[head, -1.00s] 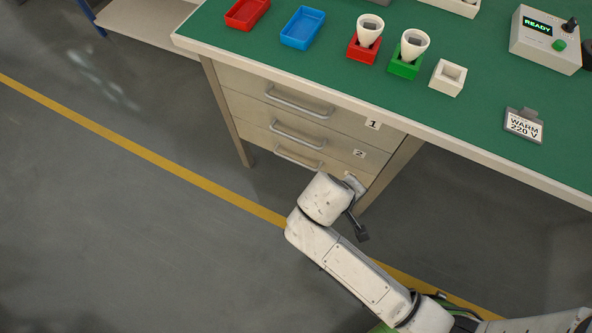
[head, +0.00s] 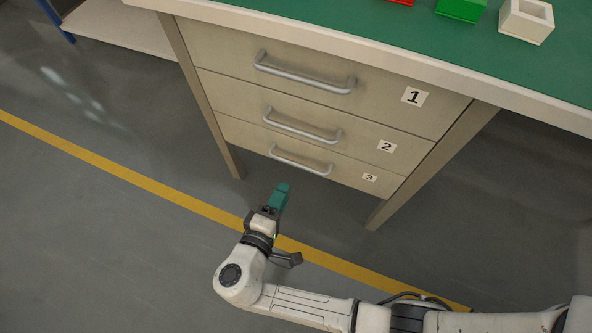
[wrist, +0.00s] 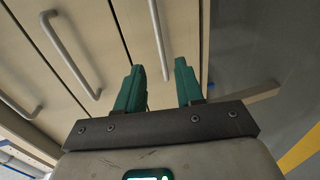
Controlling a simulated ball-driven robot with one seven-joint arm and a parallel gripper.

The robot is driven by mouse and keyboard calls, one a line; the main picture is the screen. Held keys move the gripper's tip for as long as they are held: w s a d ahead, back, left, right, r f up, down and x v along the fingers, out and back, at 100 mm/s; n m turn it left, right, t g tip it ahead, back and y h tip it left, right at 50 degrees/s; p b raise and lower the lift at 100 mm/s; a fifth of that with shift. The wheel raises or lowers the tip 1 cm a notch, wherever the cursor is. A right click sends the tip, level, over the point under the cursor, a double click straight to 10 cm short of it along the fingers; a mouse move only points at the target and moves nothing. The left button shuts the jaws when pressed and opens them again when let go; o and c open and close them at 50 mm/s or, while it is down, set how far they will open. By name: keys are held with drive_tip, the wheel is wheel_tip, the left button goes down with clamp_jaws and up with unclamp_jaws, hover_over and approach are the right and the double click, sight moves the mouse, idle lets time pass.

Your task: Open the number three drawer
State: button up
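The number three drawer (head: 345,174) is the lowest of three drawers under the green-topped bench and is shut flush. Its grey bar handle (head: 300,161) is in clear view; its small "3" label (head: 369,177) is at the right. My gripper (head: 281,190) has green fingers and is just below and in front of that handle, apart from it in the head view. In the wrist view my gripper (wrist: 159,68) has its two fingers spread. The lowest handle (wrist: 158,40) lies ahead, lined up with the gap between them. I cannot tell the remaining distance.
The number one drawer (head: 225,45) and number two drawer (head: 230,97) above are shut, with similar handles. A bench leg (head: 435,160) stands to the right of the drawers. The grey floor with a yellow line (head: 130,168) is clear in front.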

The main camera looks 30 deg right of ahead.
drive_tip(key=b+x, duration=0.2)
drive_tip(key=x, duration=0.7)
drive_tip(key=shift+d, duration=0.3)
drive_tip(key=shift+w, duration=0.1)
drive_tip(key=shift+c, duration=0.3)
clamp_jaws()
